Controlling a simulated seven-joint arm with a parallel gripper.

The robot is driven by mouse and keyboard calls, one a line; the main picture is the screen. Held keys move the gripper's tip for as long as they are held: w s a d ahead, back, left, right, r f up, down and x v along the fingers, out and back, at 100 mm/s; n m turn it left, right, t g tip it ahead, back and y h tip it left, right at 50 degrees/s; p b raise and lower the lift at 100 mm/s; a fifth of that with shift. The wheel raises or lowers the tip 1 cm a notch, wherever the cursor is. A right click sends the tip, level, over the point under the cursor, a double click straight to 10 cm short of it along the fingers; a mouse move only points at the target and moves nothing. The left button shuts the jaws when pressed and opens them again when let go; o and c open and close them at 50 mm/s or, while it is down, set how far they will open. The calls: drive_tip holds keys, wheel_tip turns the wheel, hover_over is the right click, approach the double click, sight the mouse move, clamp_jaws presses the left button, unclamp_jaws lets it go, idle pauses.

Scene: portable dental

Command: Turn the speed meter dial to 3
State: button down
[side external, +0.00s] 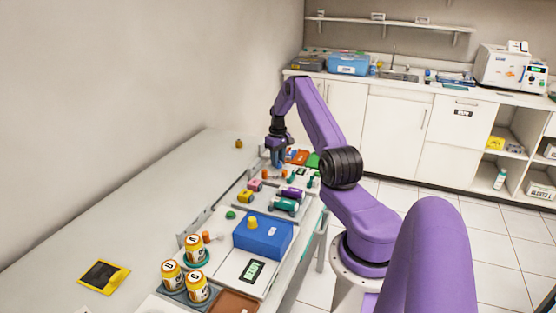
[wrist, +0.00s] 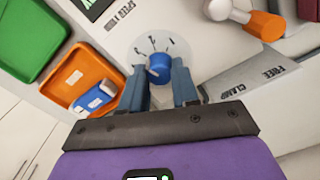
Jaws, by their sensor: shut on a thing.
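The speed meter dial is a blue knob (wrist: 158,68) on a pale round plate (wrist: 150,46) with marks around it, in the wrist view. My gripper (wrist: 165,80) has its two blue-grey fingers on either side of the knob, shut on it. The dial's marks are too small and partly covered to read surely. "SPEED" lettering (wrist: 122,10) is printed on the panel near the plate. In the side external view my gripper (side external: 277,162) reaches down at the far end of the bench, and the knob is hidden there.
An orange tray (wrist: 82,72) holding a blue and white item (wrist: 94,100) and a green tray (wrist: 28,45) lie left of the dial. A white and orange handle (wrist: 262,24) is at upper right. A blue box (side external: 262,236) and several yellow jars (side external: 194,249) stand nearer the camera.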

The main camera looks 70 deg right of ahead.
idle(0.5)
drive_tip(key=c, duration=0.8)
unclamp_jaws()
drive_tip(key=shift+c, duration=0.2)
drive_tip(key=shift+r, duration=0.1)
wheel_tip(320, 180, up, 17)
drive_tip(key=shift+r, duration=0.15)
